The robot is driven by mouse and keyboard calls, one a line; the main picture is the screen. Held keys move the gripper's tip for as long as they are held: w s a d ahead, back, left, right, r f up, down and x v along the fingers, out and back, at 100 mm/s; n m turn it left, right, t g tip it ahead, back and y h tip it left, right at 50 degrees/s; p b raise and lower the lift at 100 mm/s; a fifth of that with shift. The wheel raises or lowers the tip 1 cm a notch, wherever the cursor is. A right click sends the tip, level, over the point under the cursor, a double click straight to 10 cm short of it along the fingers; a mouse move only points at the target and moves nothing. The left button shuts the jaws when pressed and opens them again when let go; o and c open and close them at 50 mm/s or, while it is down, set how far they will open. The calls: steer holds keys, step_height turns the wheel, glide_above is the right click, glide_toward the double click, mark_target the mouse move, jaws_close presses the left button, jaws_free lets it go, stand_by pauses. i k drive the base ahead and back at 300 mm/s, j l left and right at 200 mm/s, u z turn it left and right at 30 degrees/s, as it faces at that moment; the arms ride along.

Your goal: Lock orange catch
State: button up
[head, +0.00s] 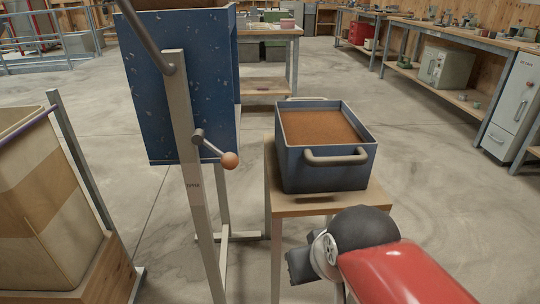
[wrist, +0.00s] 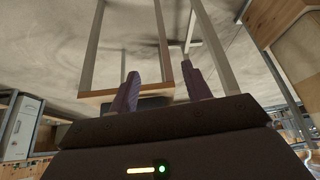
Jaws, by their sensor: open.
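The orange catch is a lever with an orange-brown ball knob (head: 230,160), in the head view. Its grey rod runs up and left to a pivot on the pale post of the blue mixer (head: 180,90). The knob hangs to the lower right of the pivot. My gripper (wrist: 163,86) shows two purplish fingers spread apart in the wrist view, with nothing held between them. In the head view my wrist is at the bottom right, below and to the right of the knob and apart from it. The fingers are not clear there. I cannot make out the knob in the wrist view.
A blue tub (head: 327,145) of brown feed stands on a small wooden table (head: 330,200), right of the knob. Its tabletop edge (wrist: 98,95) shows behind my fingers. A wooden bin (head: 45,200) stands left. Open floor lies around, with workbenches beyond.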

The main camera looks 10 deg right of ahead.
mark_target(228, 160)
steer(key=k+j+z, duration=0.15)
steer(key=z, duration=0.2)
steer(key=k+j+z, duration=0.1)
steer(key=z, duration=0.3)
steer(key=k+l, duration=0.05)
